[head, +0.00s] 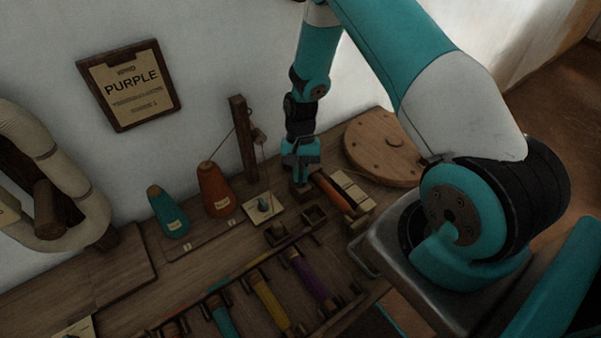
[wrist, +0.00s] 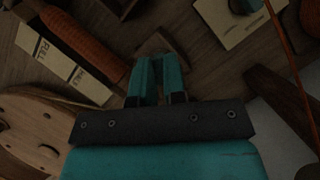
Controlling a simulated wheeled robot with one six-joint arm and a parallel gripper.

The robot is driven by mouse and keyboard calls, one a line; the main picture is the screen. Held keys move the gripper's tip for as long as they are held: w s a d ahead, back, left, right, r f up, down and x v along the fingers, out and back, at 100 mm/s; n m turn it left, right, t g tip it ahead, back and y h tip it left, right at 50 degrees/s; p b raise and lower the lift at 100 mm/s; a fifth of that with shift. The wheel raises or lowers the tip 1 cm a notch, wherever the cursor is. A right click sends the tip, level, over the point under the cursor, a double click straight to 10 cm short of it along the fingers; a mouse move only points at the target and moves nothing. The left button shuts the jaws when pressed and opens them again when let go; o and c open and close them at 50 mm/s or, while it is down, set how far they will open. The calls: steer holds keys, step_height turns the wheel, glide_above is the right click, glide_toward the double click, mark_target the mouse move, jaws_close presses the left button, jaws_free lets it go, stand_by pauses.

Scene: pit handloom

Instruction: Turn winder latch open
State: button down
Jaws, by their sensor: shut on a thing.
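My gripper (head: 300,178) points down at the winder, on the bench near the wall. In the wrist view its two teal fingers (wrist: 158,80) are close together, shut on a small dark wooden piece (wrist: 154,44) that looks like the winder latch. The fingers hide much of it, so its turned angle is hard to tell. A spool wound with orange-brown thread (head: 332,192) lies just right of my gripper. It also shows in the wrist view (wrist: 85,42), beside a pale card marked FULL and HALF (wrist: 62,62).
A round wooden wheel (head: 383,146) stands close on the right. A wooden post (head: 244,138) with a thread, and orange (head: 214,188) and teal (head: 168,212) cones, stand on the left. A rack of coloured bobbins (head: 268,303) lies in front. A PURPLE sign (head: 131,86) hangs on the wall.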

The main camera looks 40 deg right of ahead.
steer(key=n, duration=0.2)
steer(key=n+h, duration=0.1)
steer(key=shift+s+a+f+n+g, duration=0.1)
steer(key=shift+a+f+n+g, duration=0.05)
steer(key=shift+n+g, duration=0.25)
steer(key=shift+n+h, duration=0.8)
steer(key=shift+n, duration=0.9)
steer(key=shift+s, duration=0.1)
steer(key=c, duration=1.2)
jaws_free()
steer(key=shift+w, duration=0.2)
steer(key=b+v, duration=0.1)
steer(key=v, duration=1.6)
